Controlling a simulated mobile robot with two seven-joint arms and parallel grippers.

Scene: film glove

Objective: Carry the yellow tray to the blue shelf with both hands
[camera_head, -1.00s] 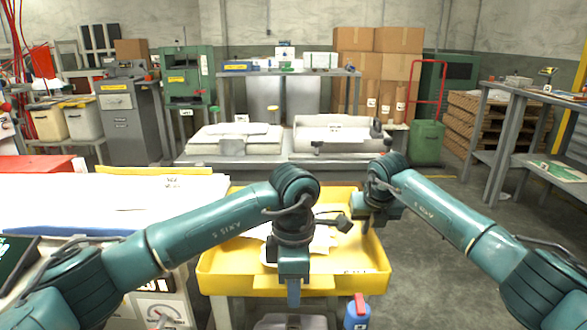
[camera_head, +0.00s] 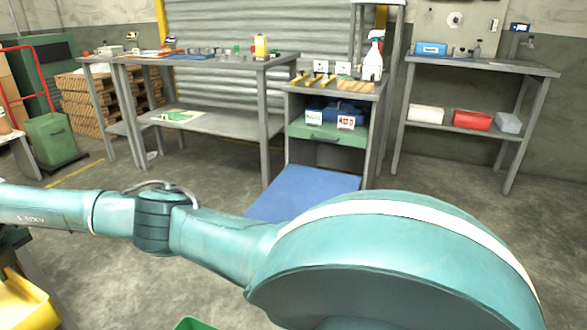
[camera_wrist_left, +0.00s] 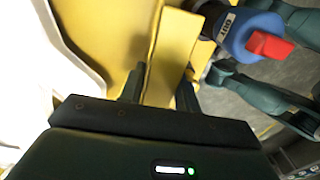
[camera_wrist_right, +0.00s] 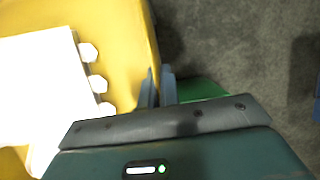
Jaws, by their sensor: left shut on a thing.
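The yellow tray (camera_head: 22,303) shows only as a corner at the lower left of the head view. In the left wrist view my left gripper (camera_wrist_left: 160,88) is shut on the wall of the tray (camera_wrist_left: 120,35). In the right wrist view my right gripper (camera_wrist_right: 158,82) is at the edge of the tray (camera_wrist_right: 128,35), its fingers close together. I cannot tell whether they pinch the rim. A white piece with round knobs (camera_wrist_right: 45,85) lies in the tray. A flat blue surface (camera_head: 305,192) lies low before a grey cabinet; I cannot tell if it is the blue shelf.
A grey workbench (camera_head: 215,63) and a shelf rack (camera_head: 480,66) stand at the back. A green bin (camera_head: 52,140) stands at the left. Open concrete floor lies around the blue surface.

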